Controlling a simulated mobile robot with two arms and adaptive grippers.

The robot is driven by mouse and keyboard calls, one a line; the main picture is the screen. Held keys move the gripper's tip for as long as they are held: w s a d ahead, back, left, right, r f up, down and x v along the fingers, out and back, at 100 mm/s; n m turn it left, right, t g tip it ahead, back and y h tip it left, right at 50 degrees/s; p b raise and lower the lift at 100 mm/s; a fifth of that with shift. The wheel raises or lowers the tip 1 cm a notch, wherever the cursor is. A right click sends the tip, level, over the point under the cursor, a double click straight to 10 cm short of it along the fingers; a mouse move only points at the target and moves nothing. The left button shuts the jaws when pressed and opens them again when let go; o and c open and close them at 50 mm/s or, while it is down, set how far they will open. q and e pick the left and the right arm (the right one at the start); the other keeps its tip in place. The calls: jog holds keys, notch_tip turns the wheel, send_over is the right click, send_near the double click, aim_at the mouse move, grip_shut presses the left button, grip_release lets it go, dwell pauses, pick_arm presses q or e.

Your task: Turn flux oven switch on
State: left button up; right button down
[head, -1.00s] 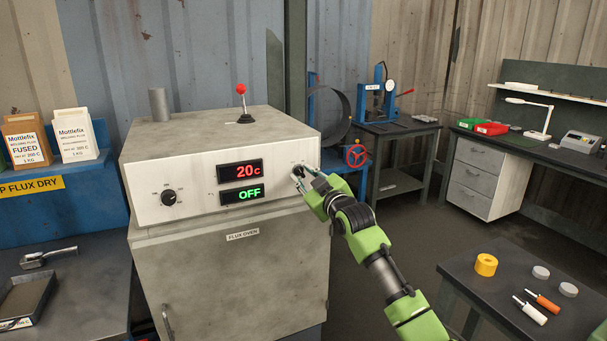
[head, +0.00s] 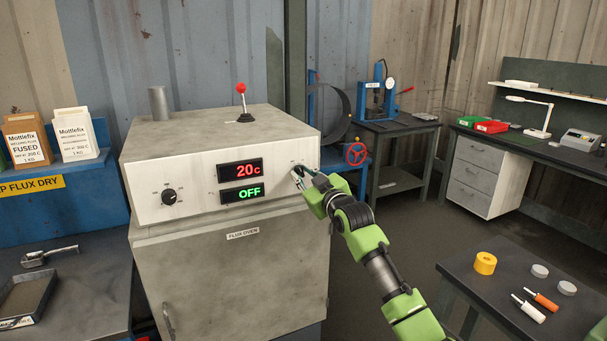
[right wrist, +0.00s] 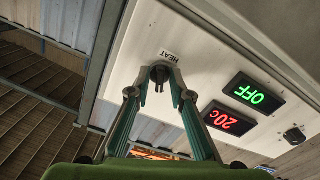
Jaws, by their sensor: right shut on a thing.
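The grey flux oven (head: 240,275) has a white front panel with a red display reading 20c (head: 240,172) and a green display reading OFF (head: 242,194). The small dark oven switch (head: 297,173) is at the panel's right end, partly hidden by my gripper. In the right wrist view the switch (right wrist: 160,75) shows beside a HEAT label, between my fingertips. My right gripper (head: 303,175) is shut on this switch, and it also shows in the right wrist view (right wrist: 160,82). My left gripper is not in view.
A black dial (head: 169,197) is on the panel's left side. A red-knobbed lever (head: 241,98) stands on the oven top. A table (head: 485,310) at the lower right holds a yellow roll (head: 485,263) and markers. Open floor lies between the oven and the benches.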

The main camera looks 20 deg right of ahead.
jog(key=m+p, duration=0.2)
jog(key=m, duration=0.3)
jog(key=shift+r, duration=0.1)
jog(key=m+p, duration=0.2)
jog(key=m, duration=0.3)
jog(key=shift+a, duration=0.1)
jog(key=shift+m, duration=0.5)
jog(key=c, duration=2.2)
grip_release()
jog(key=shift+s, duration=0.1)
jog(key=s, duration=1.2)
jog(key=shift+w, duration=0.1)
